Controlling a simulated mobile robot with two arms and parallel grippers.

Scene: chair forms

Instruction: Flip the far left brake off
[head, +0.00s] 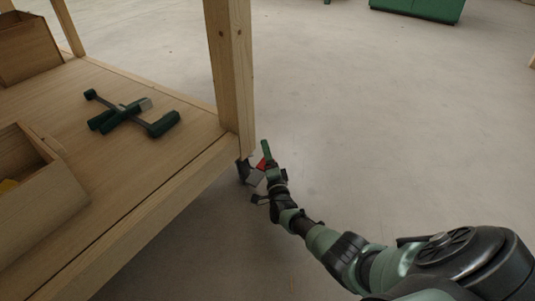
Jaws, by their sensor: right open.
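A wooden cart (190,97) fills the left side, with a thick upright post (231,75) at its corner. Under this corner sits a dark caster (243,171), partly hidden by the post and my gripper. A small red part (262,163), which looks like the brake lever, shows beside the caster. My right gripper (262,177) is open, low near the floor and right beside the caster and the red part. I cannot tell whether it touches them. Whether the lever is up or down is too small to tell. My left gripper is out of view.
A green and black clamp-like tool (132,115) lies on the cart top. Wooden bins stand at the far left (25,47) and near left (35,190). A green cabinet (418,8) stands far back. The grey floor right of the cart is clear.

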